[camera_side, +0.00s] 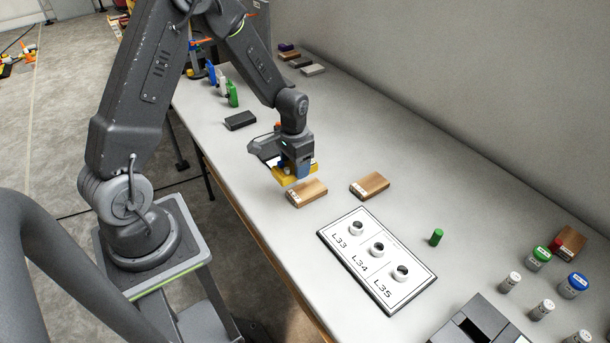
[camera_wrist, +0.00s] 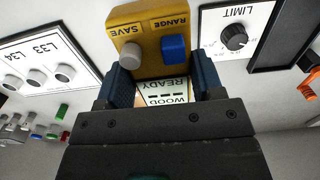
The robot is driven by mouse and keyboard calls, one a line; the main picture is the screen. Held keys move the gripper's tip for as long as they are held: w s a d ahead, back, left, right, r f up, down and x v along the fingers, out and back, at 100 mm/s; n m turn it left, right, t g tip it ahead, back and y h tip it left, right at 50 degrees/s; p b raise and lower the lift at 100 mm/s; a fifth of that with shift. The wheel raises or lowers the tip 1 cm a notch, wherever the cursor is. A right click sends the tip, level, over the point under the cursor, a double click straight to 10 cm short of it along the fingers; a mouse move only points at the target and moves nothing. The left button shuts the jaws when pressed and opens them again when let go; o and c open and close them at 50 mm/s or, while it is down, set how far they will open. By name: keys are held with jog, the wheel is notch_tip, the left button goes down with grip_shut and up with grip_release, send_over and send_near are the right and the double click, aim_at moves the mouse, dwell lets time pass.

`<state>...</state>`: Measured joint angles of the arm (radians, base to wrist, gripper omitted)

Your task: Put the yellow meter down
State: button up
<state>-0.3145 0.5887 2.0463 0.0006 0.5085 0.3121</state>
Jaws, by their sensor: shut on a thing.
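The yellow meter (camera_wrist: 149,28) is between the blue fingers of my gripper (camera_wrist: 163,85) in the wrist view. It has a blue button under RANGE, a grey button under SAVE, and a screen reading "READY" and "WOOD". My gripper (camera_side: 293,170) is shut on the meter. In the side view the yellow meter (camera_side: 309,171) shows low beneath the gripper, close behind a wooden block (camera_side: 307,192). I cannot tell whether the meter touches the block or the table.
A second wooden block (camera_side: 369,186) lies to the right. A white board (camera_side: 352,254) with holders L33, L34 and L35 lies in front, with a green cylinder (camera_side: 436,237) beside it. A black block (camera_side: 240,120) lies behind. Jars stand at the right. Bare table (camera_side: 385,140) lies towards the wall.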

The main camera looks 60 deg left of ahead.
jog(key=s+a+r, duration=0.5)
jog(key=a, duration=0.2)
send_over(369, 184)
jog(key=f, duration=0.6)
jog(key=shift+s+a, duration=0.2)
jog(key=shift+a, duration=0.1)
jog(key=shift+w+d+f, duration=0.15)
jog(key=shift+d+f, duration=0.1)
jog(key=shift+d, duration=0.1)
jog(key=shift+f, duration=1.85)
jog(key=shift+f, duration=0.15)
jog(key=o, duration=1.2)
jog(key=shift+c, duration=0.2)
